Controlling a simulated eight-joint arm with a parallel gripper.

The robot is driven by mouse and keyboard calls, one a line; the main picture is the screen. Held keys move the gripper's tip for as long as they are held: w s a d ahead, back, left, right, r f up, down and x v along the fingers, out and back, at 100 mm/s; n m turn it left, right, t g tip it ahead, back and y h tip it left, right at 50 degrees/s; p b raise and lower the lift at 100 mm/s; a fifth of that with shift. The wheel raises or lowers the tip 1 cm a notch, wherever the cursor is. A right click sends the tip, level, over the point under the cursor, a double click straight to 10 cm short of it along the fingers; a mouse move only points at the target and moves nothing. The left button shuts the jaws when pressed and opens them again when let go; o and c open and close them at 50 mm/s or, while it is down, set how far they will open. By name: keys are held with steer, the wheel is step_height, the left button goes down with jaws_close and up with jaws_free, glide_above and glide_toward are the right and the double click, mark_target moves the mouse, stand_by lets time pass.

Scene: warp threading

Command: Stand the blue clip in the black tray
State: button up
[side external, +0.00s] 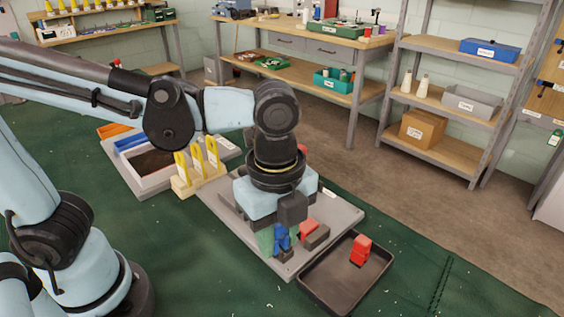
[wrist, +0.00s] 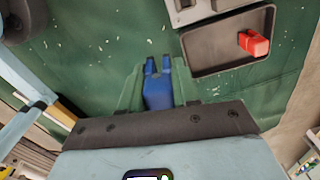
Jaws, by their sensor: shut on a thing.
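My gripper (side external: 279,246) is shut on the blue clip (side external: 281,236), which hangs between its green fingers. In the wrist view, the blue clip (wrist: 158,90) sits between the fingers of my gripper (wrist: 158,78), its two prongs pointing away from the palm. The black tray (side external: 325,283) lies to the right of the clip in the side view. The tray also shows in the wrist view (wrist: 205,60), at upper right, apart from the clip. A red clip (side external: 361,250) stands inside the tray and also shows in the wrist view (wrist: 254,43).
A grey board (side external: 345,212) lies beside the tray, with red (side external: 306,228) and dark pieces on it near my gripper. A wooden rack with yellow clips (side external: 197,160) and a white-rimmed bin (side external: 142,188) stand farther left. The tray floor is clear around the red clip.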

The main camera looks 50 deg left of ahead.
steer(key=s+d+f+m, duration=0.1)
steer(key=s+d+m, duration=0.15)
steer(key=d, duration=0.75)
glide_above(333, 289)
step_height(333, 289, down, 7)
steer(key=shift+f, duration=2.1)
steer(key=shift+f, duration=0.2)
steer(key=o, duration=1)
steer(key=shift+r, duration=0.15)
